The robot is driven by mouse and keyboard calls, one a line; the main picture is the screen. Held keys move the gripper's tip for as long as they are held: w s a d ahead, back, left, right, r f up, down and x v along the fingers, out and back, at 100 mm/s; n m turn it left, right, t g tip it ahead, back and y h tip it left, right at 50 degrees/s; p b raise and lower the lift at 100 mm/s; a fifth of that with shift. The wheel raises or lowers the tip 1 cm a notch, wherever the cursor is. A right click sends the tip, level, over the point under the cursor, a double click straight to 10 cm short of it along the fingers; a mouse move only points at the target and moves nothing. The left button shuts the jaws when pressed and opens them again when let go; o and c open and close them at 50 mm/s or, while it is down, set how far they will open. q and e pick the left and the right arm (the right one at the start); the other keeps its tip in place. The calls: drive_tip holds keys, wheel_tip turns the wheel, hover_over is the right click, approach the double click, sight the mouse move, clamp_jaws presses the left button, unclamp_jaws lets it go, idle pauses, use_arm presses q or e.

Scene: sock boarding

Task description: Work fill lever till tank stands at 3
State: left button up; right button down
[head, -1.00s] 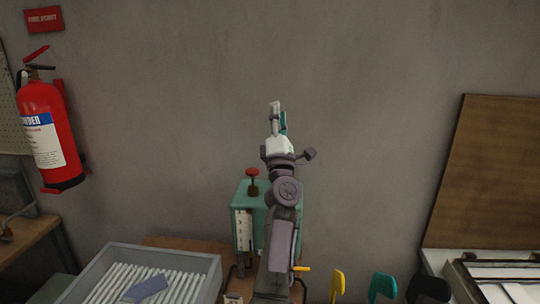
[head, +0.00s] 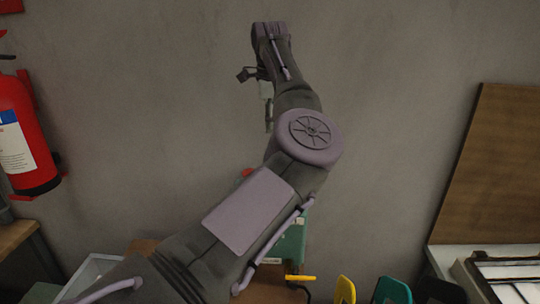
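The green tank unit (head: 289,246) stands at the lower middle, mostly hidden behind my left arm. Its front gauge is hidden, so the level cannot be read. A bit of the red knob (head: 247,172) on its top shows past the arm's edge. A yellow handle (head: 300,278) sticks out to the right low by the unit; whether this or the red knob is the fill lever is not clear. My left gripper (head: 268,122) hangs above the unit, partly behind my forearm, apart from the knob. Its fingers are too small and covered to judge. My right gripper is out of view.
A grey tray (head: 90,272) is at the lower left, mostly covered by my arm. Yellow, teal and black foot-shaped forms (head: 392,291) stand at the lower right. A fire extinguisher (head: 20,140) hangs at left. A brown board (head: 490,170) leans at right.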

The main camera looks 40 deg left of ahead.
use_arm(q)
drive_tip(key=f+p, duration=0.1)
drive_tip(key=f, duration=0.3)
drive_tip(key=w+a+f+p, duration=0.1)
drive_tip(key=f, duration=0.3)
drive_tip(key=w+f+p, duration=0.1)
drive_tip(key=f, duration=0.3)
drive_tip(key=shift+a, duration=0.4)
drive_tip(key=shift+f, duration=0.15)
clamp_jaws()
